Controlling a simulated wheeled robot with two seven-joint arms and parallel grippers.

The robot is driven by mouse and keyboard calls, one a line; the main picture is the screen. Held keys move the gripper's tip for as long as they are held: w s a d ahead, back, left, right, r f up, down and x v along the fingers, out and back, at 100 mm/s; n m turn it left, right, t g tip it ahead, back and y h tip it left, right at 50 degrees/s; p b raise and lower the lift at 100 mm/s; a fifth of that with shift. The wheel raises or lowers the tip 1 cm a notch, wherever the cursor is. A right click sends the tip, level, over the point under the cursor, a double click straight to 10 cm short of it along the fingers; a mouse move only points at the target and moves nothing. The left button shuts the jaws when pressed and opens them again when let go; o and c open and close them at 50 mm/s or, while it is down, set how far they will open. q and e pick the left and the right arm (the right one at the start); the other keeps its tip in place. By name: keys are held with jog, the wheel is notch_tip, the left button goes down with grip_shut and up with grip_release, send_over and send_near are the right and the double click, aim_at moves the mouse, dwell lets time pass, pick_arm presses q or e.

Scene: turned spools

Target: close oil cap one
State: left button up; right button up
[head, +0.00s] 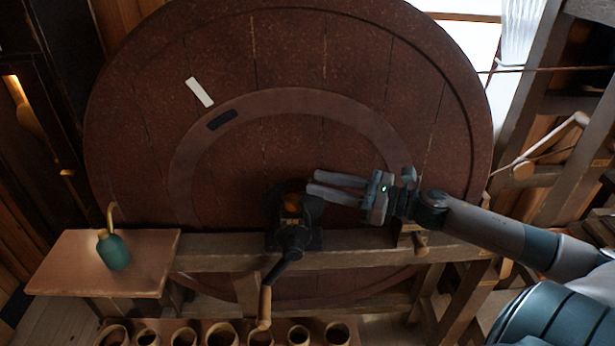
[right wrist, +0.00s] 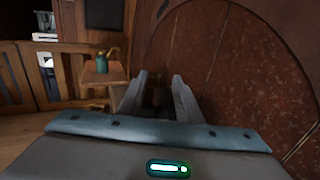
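A dark bearing block (head: 294,232) with a crank sits at the wheel's centre, on the wooden beam. An orange-brown patch (head: 291,202) shows in its upper part; I cannot tell whether this is an oil cap or an open oil hole. My right gripper (head: 312,181) reaches in from the right, its tips just above and right of that patch. Its two fingers are apart with no object clearly held. In the right wrist view, the fingers (right wrist: 160,92) stand apart with a dark, unclear shape beyond them. My left gripper is not in view.
The large red-brown wheel (head: 330,70) fills the background. A crank handle (head: 265,306) hangs below the block. A green oil can (head: 114,252) stands on a small wooden shelf (head: 60,265) at left. Several round pots (head: 222,335) line the bottom. A wooden peg (head: 420,243) is near my right arm.

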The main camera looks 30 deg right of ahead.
aim_at(307, 178)
jog(key=shift+p+x, duration=0.9)
jog(key=shift+x, duration=1.2)
jog(key=shift+c, duration=0.4)
grip_shut()
